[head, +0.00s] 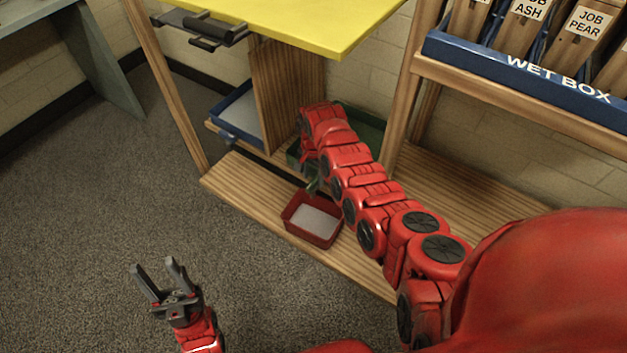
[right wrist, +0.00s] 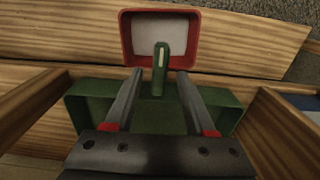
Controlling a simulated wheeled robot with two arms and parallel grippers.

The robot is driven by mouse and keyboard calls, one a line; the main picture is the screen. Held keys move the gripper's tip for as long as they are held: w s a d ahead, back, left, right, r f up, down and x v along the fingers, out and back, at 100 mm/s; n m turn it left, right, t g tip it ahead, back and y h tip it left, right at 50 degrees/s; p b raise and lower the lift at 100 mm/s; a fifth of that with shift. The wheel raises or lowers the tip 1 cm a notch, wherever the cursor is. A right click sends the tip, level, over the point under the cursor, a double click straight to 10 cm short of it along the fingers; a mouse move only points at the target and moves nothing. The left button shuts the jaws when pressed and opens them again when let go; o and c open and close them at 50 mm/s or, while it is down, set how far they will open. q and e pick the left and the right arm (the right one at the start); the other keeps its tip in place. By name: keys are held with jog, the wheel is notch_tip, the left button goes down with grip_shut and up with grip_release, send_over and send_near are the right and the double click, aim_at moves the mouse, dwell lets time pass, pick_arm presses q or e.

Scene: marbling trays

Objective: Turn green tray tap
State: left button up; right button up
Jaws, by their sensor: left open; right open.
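The green tray (head: 372,128) sits on the shelf in the head view, partly hidden behind my right arm. Its green tap (head: 313,186) sticks out over a red catch box (head: 312,232). In the right wrist view the tap (right wrist: 161,58) points toward the red box (right wrist: 125,38), with the green tray (right wrist: 90,105) behind it. My right gripper (right wrist: 160,73) is open, with one finger on each side of the tap and a visible gap to each. The head view hides this gripper behind the arm. My left gripper (head: 155,264) is open and empty above the floor.
A blue tray (head: 222,104) with its own tap stands left of a wooden divider (head: 272,95). A yellow tabletop (head: 330,18) overhangs the shelf. The blue wet box (head: 520,68) stands on the right rack. The carpet at left is clear.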

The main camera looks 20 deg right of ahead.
jog(key=shift+f, duration=0.45)
grip_shut()
